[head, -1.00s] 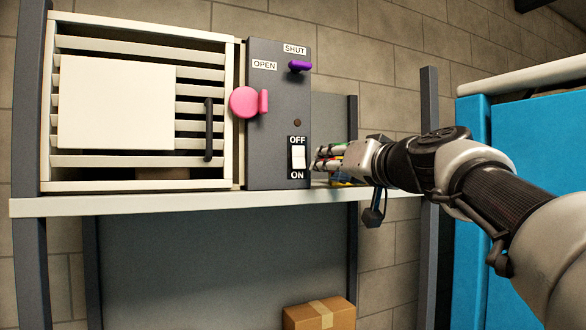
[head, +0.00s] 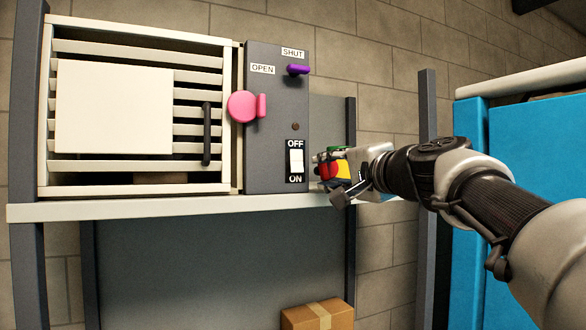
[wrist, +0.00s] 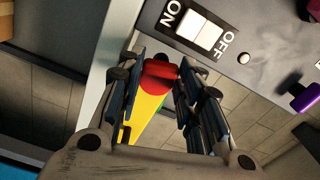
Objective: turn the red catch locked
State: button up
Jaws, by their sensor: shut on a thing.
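A red rounded piece (wrist: 160,70), taken as the red catch, shows between my fingertips in the wrist view, with yellow and green bands running back from it. In the head view the red part (head: 329,169) shows at my gripper, just right of the grey panel, with yellow and green beside it. My gripper (wrist: 157,66) is shut on the red piece, a finger on each side. The far side of this piece is hidden, and I cannot tell how it is fixed or its setting.
The grey panel (head: 275,165) carries an ON/OFF rocker (head: 295,161), a pink knob (head: 245,105) and a purple lever (head: 298,70) near the SHUT label. A slatted box (head: 140,187) stands to the left on the shelf (head: 150,207). A blue cabinet (head: 530,150) is right.

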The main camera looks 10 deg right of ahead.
jog(key=shift+m, duration=1.3)
jog(key=shift+p, duration=0.3)
jog(key=o, duration=1.1)
jog(key=shift+c, duration=0.2)
jog(key=v, duration=0.7)
jog(key=shift+s, duration=0.2)
